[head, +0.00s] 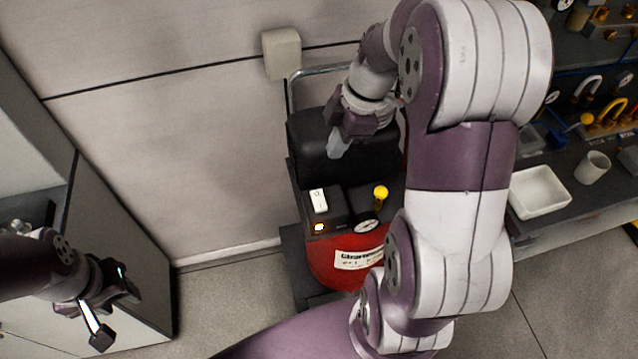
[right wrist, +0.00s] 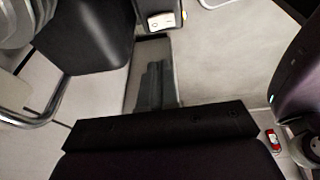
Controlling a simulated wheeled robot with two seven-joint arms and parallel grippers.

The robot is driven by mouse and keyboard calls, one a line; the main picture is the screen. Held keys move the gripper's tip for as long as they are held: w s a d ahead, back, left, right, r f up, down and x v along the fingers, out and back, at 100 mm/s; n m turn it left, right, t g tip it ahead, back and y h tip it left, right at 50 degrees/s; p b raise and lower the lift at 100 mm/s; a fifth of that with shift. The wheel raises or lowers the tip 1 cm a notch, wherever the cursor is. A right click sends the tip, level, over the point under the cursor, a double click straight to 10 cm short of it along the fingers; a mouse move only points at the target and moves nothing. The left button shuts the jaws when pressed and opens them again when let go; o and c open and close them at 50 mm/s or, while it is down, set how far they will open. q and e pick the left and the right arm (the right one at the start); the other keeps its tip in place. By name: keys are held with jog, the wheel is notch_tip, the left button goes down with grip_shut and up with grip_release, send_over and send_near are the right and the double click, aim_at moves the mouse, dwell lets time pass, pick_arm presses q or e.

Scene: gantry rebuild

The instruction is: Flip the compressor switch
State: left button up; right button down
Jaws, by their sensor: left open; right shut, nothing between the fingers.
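The compressor has a red body (head: 330,268) with a label and a black top, and stands on the floor near the wall. The switch also shows at the top of the right wrist view (right wrist: 162,21). My right gripper (head: 339,147) is shut and empty, in front of the compressor's black upper part, above and right of the switch in the picture. Its fingers (right wrist: 155,86) appear apart from the switch. My left gripper (head: 115,316) is open and empty at lower left.
A yellow knob (head: 380,192) and a round gauge (head: 367,227) sit right of the switch. A metal handle (head: 320,71) rises behind. A grey wall box (head: 282,53) is above. A bench with a white tray (head: 538,191) and a cup (head: 593,166) stands at right.

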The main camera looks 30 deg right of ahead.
jog(key=p, duration=0.2)
send_near(315, 195)
jog(key=x, duration=0.5)
jog(key=shift+a+f, duration=0.15)
jog(key=shift+a, duration=0.1)
jog(key=shift+w+f, duration=0.1)
jog(key=shift+f, duration=0.3)
